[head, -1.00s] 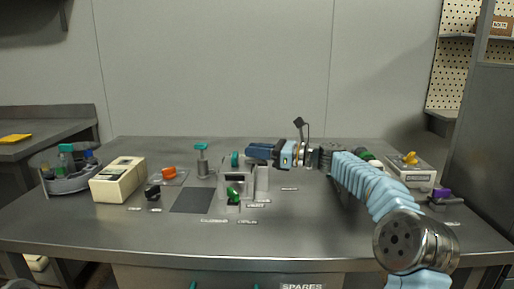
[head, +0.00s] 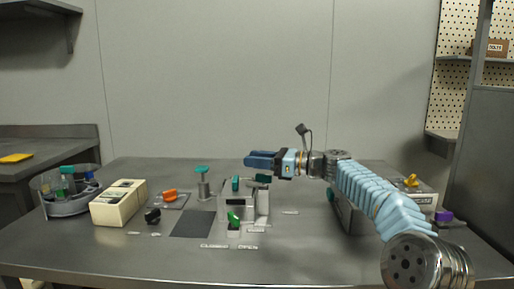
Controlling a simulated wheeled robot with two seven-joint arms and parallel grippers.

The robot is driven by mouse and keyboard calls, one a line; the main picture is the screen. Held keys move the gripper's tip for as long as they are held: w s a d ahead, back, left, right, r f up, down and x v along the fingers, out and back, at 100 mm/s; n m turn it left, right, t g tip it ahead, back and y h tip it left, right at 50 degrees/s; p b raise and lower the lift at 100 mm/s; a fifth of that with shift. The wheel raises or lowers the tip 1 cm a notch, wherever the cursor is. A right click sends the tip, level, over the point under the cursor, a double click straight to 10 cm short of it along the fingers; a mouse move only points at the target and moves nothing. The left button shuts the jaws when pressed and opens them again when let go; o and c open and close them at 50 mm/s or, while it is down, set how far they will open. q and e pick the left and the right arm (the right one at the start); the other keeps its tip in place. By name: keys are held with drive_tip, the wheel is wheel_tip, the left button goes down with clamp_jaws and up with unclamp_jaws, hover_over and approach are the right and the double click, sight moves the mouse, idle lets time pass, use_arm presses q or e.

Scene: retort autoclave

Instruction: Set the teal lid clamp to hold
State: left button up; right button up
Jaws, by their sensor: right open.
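My right gripper (head: 260,160) reaches in from the right with its dark blue fingers pointing left. It is open, holds nothing, and appears above the small grey fixture (head: 248,202) near the middle of the table. Two teal parts sit on that fixture: an upright one (head: 235,184) at its left and a flat one (head: 262,178) at its upper right, just below the gripper. I cannot tell which teal part is the lid clamp, nor read a hold mark. A gap shows between the fingers and the teal parts. My left gripper is out of view.
A green handle (head: 233,217) stands in front of the fixture, near open and closed labels. A teal-topped post (head: 202,180), orange part (head: 169,195), dark mat (head: 194,223) and cream box (head: 119,203) lie left. My right arm covers part of a grey box (head: 347,213).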

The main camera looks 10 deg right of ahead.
use_arm(q)
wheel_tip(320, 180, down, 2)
drive_tip(key=shift+b, duration=0.85)
use_arm(e)
drive_tip(key=s+a+r, duration=0.3)
drive_tip(key=s+r, duration=0.5)
drive_tip(key=s, duration=0.4)
